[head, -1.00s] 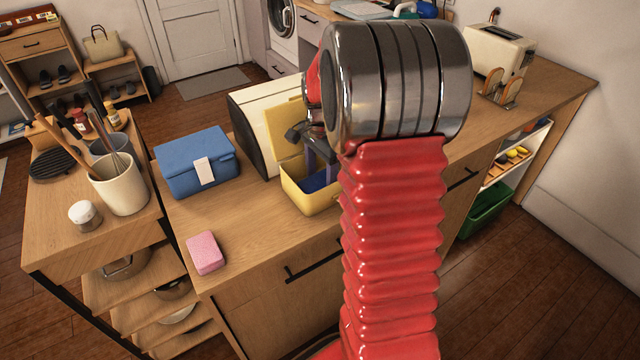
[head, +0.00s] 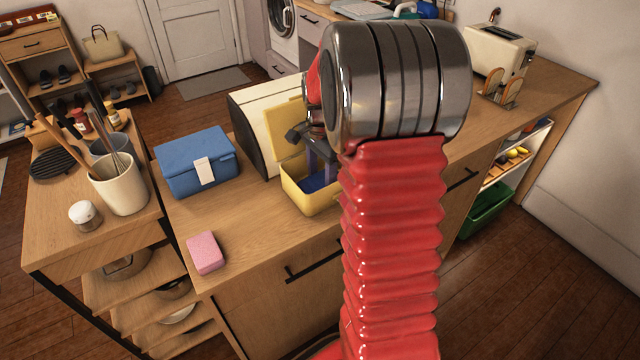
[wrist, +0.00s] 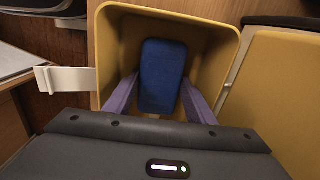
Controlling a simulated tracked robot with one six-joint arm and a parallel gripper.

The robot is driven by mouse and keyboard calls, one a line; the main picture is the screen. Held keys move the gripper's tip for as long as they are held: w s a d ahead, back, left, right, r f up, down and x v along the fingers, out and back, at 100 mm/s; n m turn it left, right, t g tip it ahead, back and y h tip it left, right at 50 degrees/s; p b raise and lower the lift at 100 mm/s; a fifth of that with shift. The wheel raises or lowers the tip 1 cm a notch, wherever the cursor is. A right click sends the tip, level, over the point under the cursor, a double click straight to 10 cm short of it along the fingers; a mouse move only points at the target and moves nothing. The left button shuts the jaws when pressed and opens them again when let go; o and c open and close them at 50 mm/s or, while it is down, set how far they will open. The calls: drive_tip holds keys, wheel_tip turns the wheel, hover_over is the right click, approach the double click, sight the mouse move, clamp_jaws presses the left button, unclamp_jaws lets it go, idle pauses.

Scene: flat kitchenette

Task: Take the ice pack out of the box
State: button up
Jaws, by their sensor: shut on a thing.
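The yellow box (head: 304,201) stands on the wooden counter with its lid (head: 286,146) open at the back. The wrist view looks down into the box (wrist: 111,45), its lid (wrist: 285,85) on the right. The blue ice pack (wrist: 163,68) is inside, between the purple fingers of my gripper (wrist: 160,93). My gripper is shut on the ice pack, with its fingers inside the box walls. In the head view the ice pack (head: 314,183) is partly hidden by the box front. My arm hides the right side of the box.
A closed blue box (head: 190,165) with a white latch stands to the left. A pink sponge (head: 206,252) lies near the counter's front edge. A cream bread bin (head: 254,125) is close behind the yellow box. A toaster (head: 499,53) stands at the far right. Counter between sponge and yellow box is clear.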

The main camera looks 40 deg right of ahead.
sight(322, 179)
drive_tip(key=c, duration=0.4)
drive_tip(key=shift+o, duration=0.2)
drive_tip(key=shift+r, duration=0.15)
wheel_tip(322, 179, up, 9)
drive_tip(key=shift+r, duration=0.4)
drive_tip(key=shift+s, duration=0.1)
idle(0.3)
